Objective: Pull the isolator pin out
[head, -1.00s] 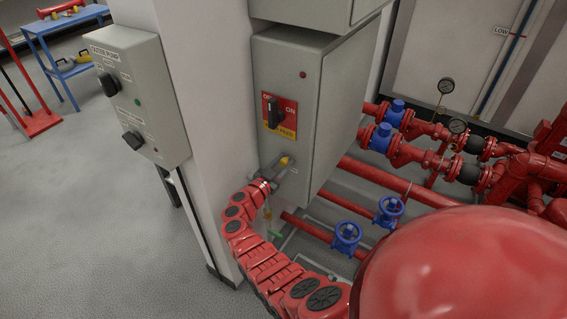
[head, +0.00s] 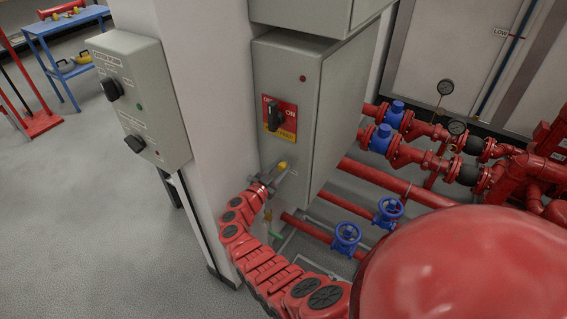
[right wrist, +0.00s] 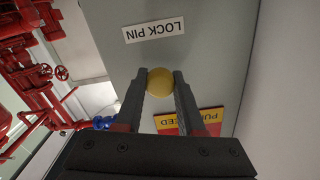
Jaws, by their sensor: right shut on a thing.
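The isolator pin shows as a round yellow knob (right wrist: 161,82) in the right wrist view, beside a white LOCK PIN label (right wrist: 153,32). It also shows in the head view as a small yellow spot (head: 283,165) low on the front of the grey isolator cabinet (head: 282,75). My right gripper (head: 278,173) is shut on the knob, with one dark finger on each side of it. The pin's shaft and hole are hidden behind the knob. My left gripper is not in view.
A rotary switch (head: 273,114) on a red and yellow plate is above the pin. A second grey box (head: 139,99) is on the pillar to the left. Red pipes with blue valve wheels (head: 347,237) run to the right.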

